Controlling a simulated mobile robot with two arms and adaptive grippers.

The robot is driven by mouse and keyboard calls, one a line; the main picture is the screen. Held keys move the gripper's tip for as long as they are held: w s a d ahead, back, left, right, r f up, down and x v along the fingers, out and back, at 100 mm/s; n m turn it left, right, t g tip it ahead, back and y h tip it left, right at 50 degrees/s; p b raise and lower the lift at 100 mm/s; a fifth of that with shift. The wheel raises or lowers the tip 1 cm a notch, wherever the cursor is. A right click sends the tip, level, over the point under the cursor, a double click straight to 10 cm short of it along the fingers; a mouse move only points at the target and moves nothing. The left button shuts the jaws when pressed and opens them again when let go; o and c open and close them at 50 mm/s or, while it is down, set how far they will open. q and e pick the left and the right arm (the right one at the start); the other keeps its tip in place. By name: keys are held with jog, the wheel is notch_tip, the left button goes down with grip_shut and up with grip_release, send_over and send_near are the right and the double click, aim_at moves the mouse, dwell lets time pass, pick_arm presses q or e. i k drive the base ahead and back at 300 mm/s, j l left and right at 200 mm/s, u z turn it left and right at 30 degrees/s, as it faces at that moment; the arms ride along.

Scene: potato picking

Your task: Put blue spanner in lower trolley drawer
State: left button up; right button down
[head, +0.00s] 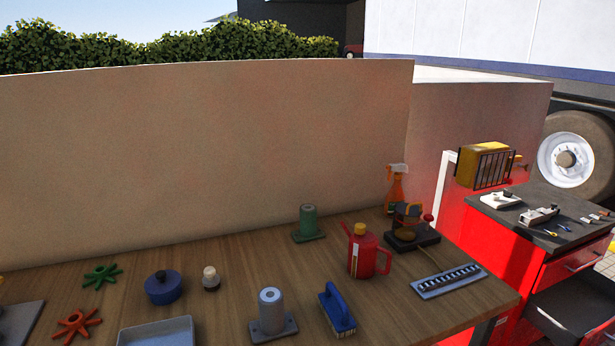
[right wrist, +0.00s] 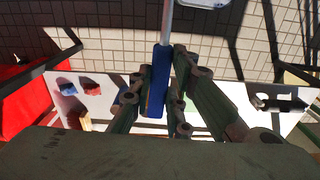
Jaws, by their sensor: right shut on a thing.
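My right gripper (right wrist: 160,85) shows in the right wrist view, shut on the blue spanner (right wrist: 156,82). The fingers sit on both sides of its blue handle, and its grey metal shaft runs up out of the top of the picture. The red trolley (head: 510,262) stands at the right of the head view. An upper drawer front with a handle (head: 584,265) looks shut. Below it, a dark-lined drawer (head: 575,305) appears pulled out, cut off by the frame edge. Neither gripper is in the head view, and my left gripper is not seen.
The trolley's dark top (head: 520,222) carries several small tools. A wooden workbench (head: 230,262) holds a red can (head: 368,255), a blue brush (head: 337,308) and other items. In the right wrist view, a pale surface with small blue and red things (right wrist: 92,87) lies below, beside brick paving (right wrist: 110,40).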

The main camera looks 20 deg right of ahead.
aim_at(574, 320)
jog(key=l, duration=1.15)
jog(key=i+l, duration=0.1)
jog(key=l, duration=2.2)
jog(key=i+l, duration=0.1)
jog(key=l, duration=1.05)
jog(key=i+l, duration=0.1)
jog(key=l, duration=1.05)
jog(key=k+z, duration=0.05)
